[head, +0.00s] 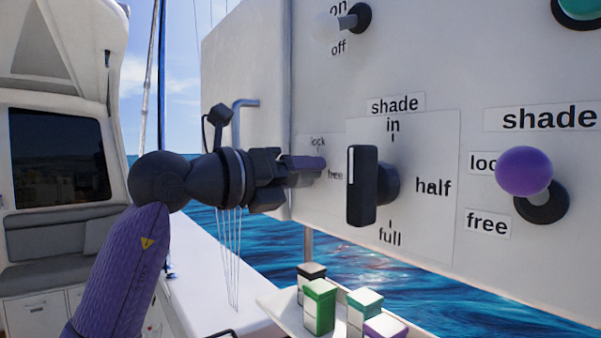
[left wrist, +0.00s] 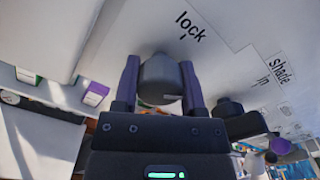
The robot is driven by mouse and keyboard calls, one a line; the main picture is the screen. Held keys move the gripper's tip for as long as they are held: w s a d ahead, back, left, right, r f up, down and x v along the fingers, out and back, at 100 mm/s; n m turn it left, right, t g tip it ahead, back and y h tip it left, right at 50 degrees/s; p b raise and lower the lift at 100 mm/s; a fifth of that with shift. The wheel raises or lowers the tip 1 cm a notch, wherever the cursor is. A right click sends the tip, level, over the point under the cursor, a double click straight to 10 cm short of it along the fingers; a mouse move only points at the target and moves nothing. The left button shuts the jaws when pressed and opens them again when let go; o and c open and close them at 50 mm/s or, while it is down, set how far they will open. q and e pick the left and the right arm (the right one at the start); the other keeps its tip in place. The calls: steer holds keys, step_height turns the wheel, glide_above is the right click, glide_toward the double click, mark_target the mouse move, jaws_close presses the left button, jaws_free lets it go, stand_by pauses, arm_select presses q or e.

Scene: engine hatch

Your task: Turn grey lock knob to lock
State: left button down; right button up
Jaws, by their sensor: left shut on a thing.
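My left gripper (head: 305,168) reaches in from the left to the white panel. In the left wrist view its two purple fingers (left wrist: 160,80) stand on either side of the grey lock knob (left wrist: 160,75) and are shut on it. In the head view the fingers hide most of the knob. The lock label (head: 318,142) sits above the gripper and the free label (head: 335,175) to its right. The lock label also shows in the left wrist view (left wrist: 190,26). I cannot tell the knob's exact angle. My right gripper is not in view.
A black shade dial (head: 362,186) stands out close to the right of the gripper. A purple-tipped lever (head: 524,171) is further right, and a white switch (head: 330,24) is above. Several colored boxes (head: 319,306) stand on a white ledge below. Open space lies left of the panel.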

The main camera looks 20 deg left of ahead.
arm_select(q)
steer(key=n, duration=0.5)
steer(key=shift+n, duration=0.3)
steer(key=n, duration=0.5)
steer(key=shift+n+b, duration=0.3)
steer(key=shift+n, duration=0.1)
steer(key=shift+c, duration=0.7)
jaws_free()
steer(key=shift+a, duration=0.1)
steer(key=shift+s+a+f+b, duration=0.15)
steer(key=shift+s+a+b, duration=0.05)
steer(key=shift+s+b, duration=0.1)
steer(key=b+v, duration=0.3)
steer(key=v, duration=0.6)
